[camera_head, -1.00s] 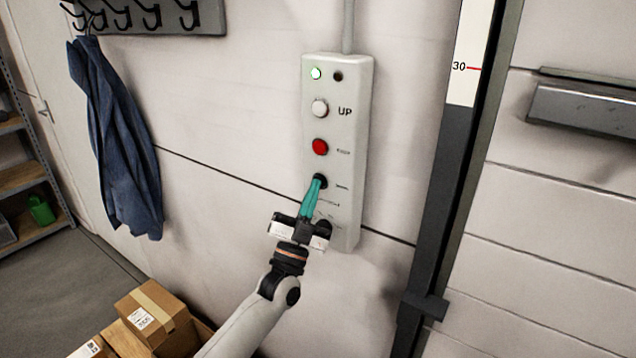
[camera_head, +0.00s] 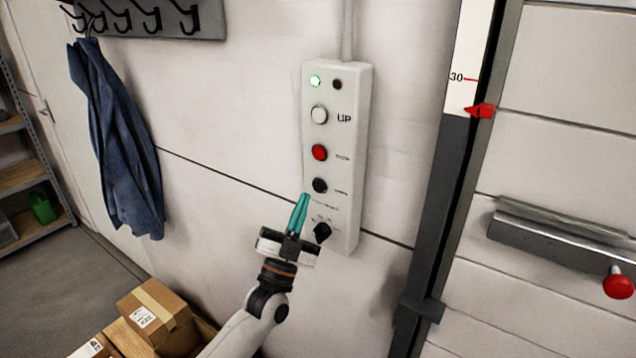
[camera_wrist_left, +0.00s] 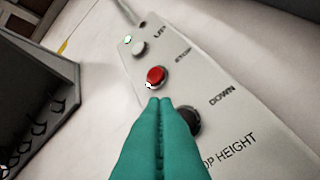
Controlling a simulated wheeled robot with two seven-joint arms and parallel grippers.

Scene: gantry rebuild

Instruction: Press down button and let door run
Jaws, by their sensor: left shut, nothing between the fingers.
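The control box (camera_head: 349,150) is on the wall with a white UP button (camera_head: 319,115), a red stop button (camera_head: 319,152) and a black DOWN button (camera_head: 320,185). My left gripper (camera_head: 304,197) is shut and empty, its teal fingertips just below and left of the DOWN button, seemingly apart from it. In the left wrist view the fingers partly cover the DOWN button (camera_wrist_left: 194,121); the red button (camera_wrist_left: 157,76) shows above the tips. The door (camera_head: 560,180) is at the right, with a handle bar (camera_head: 560,245) and a red pointer (camera_head: 481,110) just below the 30 mark. My right gripper is out of view.
A green lamp (camera_head: 315,82) is lit on the box. A black knob (camera_head: 322,232) sits below the buttons. A dark door rail (camera_head: 437,220) stands to the right. A blue coat (camera_head: 115,140) hangs at left; cardboard boxes (camera_head: 158,318) are below.

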